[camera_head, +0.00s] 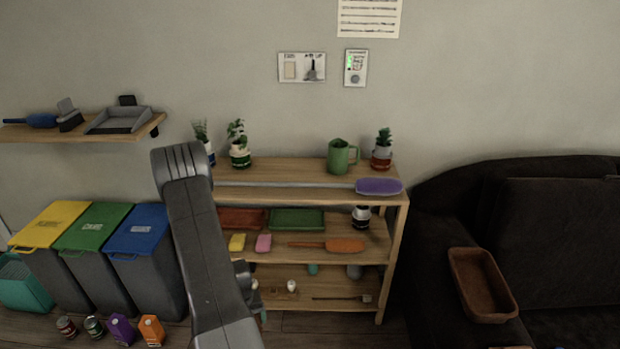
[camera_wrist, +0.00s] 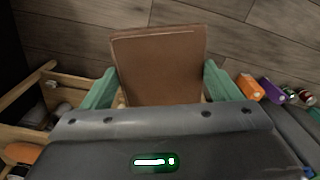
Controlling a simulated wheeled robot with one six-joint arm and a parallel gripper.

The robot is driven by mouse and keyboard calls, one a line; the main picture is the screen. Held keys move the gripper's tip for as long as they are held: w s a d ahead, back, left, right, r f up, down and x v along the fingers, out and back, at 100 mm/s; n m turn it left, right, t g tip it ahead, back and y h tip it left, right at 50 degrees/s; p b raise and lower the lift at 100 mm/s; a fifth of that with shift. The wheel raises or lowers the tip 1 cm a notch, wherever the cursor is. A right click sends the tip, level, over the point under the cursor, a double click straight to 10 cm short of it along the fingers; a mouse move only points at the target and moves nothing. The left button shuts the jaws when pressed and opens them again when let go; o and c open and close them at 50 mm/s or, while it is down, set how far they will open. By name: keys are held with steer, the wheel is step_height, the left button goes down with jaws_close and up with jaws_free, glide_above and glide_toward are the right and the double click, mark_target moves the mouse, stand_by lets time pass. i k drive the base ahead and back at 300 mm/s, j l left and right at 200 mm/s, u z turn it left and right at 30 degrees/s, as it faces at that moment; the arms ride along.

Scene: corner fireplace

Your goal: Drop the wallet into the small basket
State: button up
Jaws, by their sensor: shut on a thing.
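A brown wallet (camera_wrist: 160,65) is upright between the two green fingers of my gripper (camera_wrist: 160,86) in the wrist view. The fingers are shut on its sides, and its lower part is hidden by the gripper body. In the head view my arm hides most of the gripper, and I cannot make out the wallet there. A small brown open basket (camera_head: 470,260) sits on the arm of the dark sofa at the right, well away from my gripper. Its visible inside looks empty.
A wooden shelf (camera_head: 300,172) with plants, a green jug and tools stands behind my arm. Several bins (camera_head: 90,222) and a teal basket (camera_head: 22,288) stand at the left. Cans and cartons (camera_head: 121,328) are on the floor. A dark sofa (camera_head: 550,220) fills the right.

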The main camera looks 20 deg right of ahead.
mark_target(478, 285)
steer(key=i+z, duration=0.2)
steer(key=z, duration=0.2)
steer(key=i+l+z, duration=0.1)
steer(key=z, duration=0.3)
steer(key=i+j+z, duration=0.1)
steer(key=i+z, duration=0.3)
steer(key=i+j+z, duration=0.1)
steer(key=z, duration=0.3)
